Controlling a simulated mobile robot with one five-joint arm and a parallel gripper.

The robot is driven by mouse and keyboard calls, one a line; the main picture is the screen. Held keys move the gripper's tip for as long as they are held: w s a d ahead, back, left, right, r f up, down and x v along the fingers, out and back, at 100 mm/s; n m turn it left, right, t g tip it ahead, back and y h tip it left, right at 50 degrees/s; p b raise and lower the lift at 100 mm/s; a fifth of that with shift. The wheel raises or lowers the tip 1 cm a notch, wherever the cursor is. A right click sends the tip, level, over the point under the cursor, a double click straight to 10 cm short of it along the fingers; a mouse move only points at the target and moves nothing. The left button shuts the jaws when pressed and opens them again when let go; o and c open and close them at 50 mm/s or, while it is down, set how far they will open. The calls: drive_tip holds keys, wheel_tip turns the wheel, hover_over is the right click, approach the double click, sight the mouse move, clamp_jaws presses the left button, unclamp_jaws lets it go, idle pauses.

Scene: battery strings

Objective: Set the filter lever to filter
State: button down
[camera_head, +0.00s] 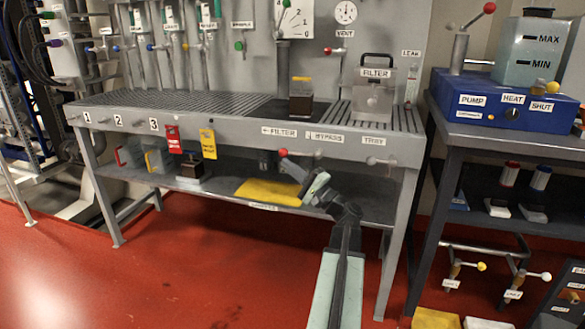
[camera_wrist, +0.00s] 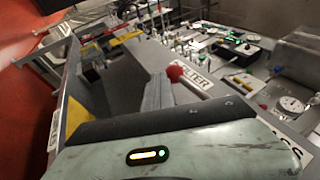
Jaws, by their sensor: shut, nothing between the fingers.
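The filter lever (camera_head: 283,152) has a red ball knob and sits on the bench's front panel, below the "FILTER" arrow label (camera_head: 279,132) and left of the "BYPASS" label (camera_head: 326,137). Its knob lies to the left, with a pale shaft running right from it. In the wrist view the red knob (camera_wrist: 175,73) is beside the "FILTER" label (camera_wrist: 196,78). My gripper (camera_head: 292,167) is shut and empty, its tip just below and right of the knob. In the wrist view my grey fingers (camera_wrist: 158,92) are close beside the knob; I cannot tell whether they touch it.
A second lever (camera_head: 372,160) with a white knob is under the "TRAY" label (camera_head: 374,141). A yellow cloth (camera_head: 268,192) lies on the lower shelf (camera_head: 225,192). Red and yellow tags (camera_head: 208,143) hang left of the lever. The red floor in front is clear.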

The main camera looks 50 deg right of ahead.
drive_tip(key=shift+w+r, duration=0.1)
drive_tip(key=shift+r, duration=0.3)
idle(0.3)
drive_tip(key=s+a+f+b, duration=0.2)
drive_tip(key=s+f+b, duration=0.5)
drive_tip(key=f+b, duration=0.4)
drive_tip(key=shift+s+f, duration=0.35)
drive_tip(key=shift+f, duration=0.05)
